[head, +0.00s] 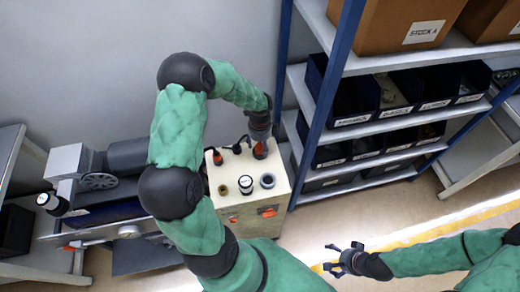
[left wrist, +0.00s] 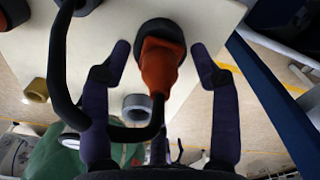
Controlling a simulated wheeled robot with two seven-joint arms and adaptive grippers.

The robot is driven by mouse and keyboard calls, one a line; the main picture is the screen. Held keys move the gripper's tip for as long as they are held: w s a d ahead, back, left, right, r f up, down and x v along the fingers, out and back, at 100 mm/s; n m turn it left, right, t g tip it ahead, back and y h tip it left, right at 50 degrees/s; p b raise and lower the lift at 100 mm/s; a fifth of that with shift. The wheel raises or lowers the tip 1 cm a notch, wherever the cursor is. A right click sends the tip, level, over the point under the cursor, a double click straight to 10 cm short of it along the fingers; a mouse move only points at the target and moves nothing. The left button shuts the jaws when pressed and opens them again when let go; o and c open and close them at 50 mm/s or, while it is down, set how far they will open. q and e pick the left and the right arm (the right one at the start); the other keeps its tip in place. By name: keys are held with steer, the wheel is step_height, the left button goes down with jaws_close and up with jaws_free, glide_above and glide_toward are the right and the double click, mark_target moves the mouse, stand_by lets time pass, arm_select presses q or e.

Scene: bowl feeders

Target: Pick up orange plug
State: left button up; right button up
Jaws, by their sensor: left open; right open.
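The orange plug (left wrist: 162,65) stands in a round black socket on the cream top of a box, with a black cable looping from it. It shows partly in the head view (head: 260,152), under my left gripper. My left gripper (left wrist: 160,47) is open, with one finger on each side of the plug and a visible gap to each. In the head view my right gripper (head: 343,258) is open and empty, over the floor right of the box.
The box (head: 238,215) also carries a tan ring (head: 245,184), a grey ring (head: 267,180) and another orange piece (head: 217,157). A blue-framed shelf (head: 335,85) with bins stands close on the right. A grey machine (head: 120,170) stands left.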

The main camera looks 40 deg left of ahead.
arm_select(q)
steer(key=shift+f, duration=0.1)
jaws_close()
stand_by(0.3)
